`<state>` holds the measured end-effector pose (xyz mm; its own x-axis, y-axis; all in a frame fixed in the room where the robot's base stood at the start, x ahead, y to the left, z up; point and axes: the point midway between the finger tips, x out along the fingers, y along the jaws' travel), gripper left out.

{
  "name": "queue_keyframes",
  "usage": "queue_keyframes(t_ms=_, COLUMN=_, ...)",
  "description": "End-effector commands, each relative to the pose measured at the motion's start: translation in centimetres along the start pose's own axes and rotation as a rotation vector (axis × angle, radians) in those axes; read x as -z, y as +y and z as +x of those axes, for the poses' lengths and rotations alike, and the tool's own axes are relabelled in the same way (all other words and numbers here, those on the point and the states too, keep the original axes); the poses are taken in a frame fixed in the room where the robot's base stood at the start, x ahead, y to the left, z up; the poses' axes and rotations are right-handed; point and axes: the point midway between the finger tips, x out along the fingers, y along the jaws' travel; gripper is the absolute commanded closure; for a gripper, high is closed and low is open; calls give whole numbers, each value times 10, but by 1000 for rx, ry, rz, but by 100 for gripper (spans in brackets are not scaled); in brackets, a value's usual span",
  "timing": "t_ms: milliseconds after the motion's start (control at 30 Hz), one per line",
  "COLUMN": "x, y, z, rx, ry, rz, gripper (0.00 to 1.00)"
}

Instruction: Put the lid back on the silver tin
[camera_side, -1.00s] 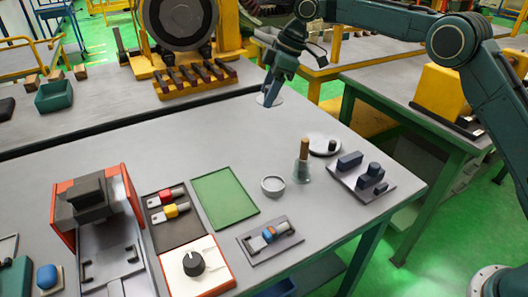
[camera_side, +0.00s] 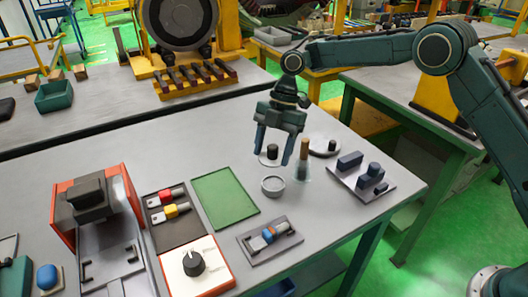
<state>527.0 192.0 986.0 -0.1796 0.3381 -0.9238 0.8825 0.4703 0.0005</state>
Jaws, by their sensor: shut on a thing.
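The silver tin (camera_side: 273,186) is a small, round, open-topped tin near the middle of the grey table. My gripper (camera_side: 271,157) points down just behind and above it in the picture. It is shut on the lid (camera_side: 267,161), a pale disc with a dark knob, with one finger on each side. The lid looks roughly level and apart from the tin's rim. How high it hangs is hard to tell from this side.
A glass jar with a brown handle (camera_side: 303,165) stands close right of the tin. Behind it is a pale disc with a dark knob (camera_side: 323,146). A tray of dark blocks (camera_side: 361,178) lies right, a green mat (camera_side: 225,198) left, and a fixture (camera_side: 270,238) in front.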

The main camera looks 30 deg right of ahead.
Motion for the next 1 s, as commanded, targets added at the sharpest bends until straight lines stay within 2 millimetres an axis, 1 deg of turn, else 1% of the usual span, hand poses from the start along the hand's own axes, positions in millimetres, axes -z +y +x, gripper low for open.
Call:
queue_keyframes(t_ms=100, x=3, y=-6, z=8, rx=25, ry=0, rz=-59, gripper=63)
queue_keyframes(t_ms=300, x=4, y=-10, z=13, rx=41, ry=-1, rz=-100, gripper=63)
queue_keyframes(t_ms=633, x=3, y=-9, z=16, rx=42, ry=0, rz=-100, gripper=63)
queue_keyframes(t_ms=1000, x=-5, y=-10, z=36, rx=42, ry=0, rz=-100, gripper=63)
